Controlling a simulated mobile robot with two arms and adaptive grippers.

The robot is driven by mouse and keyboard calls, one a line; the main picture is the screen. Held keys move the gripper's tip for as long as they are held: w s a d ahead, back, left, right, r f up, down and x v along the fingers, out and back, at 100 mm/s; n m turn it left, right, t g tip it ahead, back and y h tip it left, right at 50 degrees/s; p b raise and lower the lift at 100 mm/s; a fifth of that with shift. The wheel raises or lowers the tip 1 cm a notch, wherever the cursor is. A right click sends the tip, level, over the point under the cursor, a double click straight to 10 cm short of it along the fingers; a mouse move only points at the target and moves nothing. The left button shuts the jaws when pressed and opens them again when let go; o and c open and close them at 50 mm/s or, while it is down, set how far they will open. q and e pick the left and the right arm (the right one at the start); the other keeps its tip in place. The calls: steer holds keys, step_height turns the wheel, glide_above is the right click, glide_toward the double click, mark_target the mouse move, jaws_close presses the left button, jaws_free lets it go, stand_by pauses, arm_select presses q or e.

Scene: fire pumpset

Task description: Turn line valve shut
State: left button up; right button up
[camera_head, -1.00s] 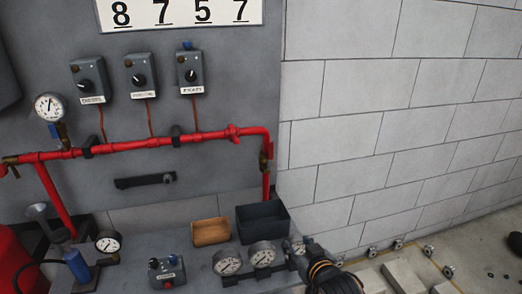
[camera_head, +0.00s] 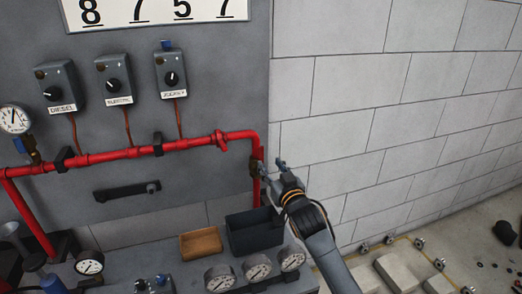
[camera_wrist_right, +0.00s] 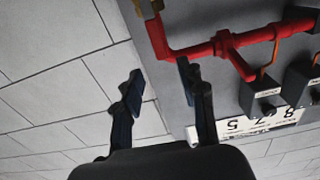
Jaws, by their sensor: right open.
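A red pipe (camera_head: 130,152) runs along the grey panel and bends down at its right end. My left gripper is out of view.
A dark open bin (camera_head: 253,240) and a tan tray (camera_head: 201,244) stand below the pipe. Several gauges (camera_head: 258,266) line the bench front. Control boxes (camera_head: 171,74) hang above the pipe. A block wall (camera_head: 360,120) is on the right.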

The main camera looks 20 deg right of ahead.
mark_target(261, 152)
steer(key=w, duration=0.9)
steer(key=shift+w+a+f+p, duration=0.15)
steer(key=shift+w+a+p, duration=0.1)
steer(key=shift+p, duration=0.15)
jaws_close()
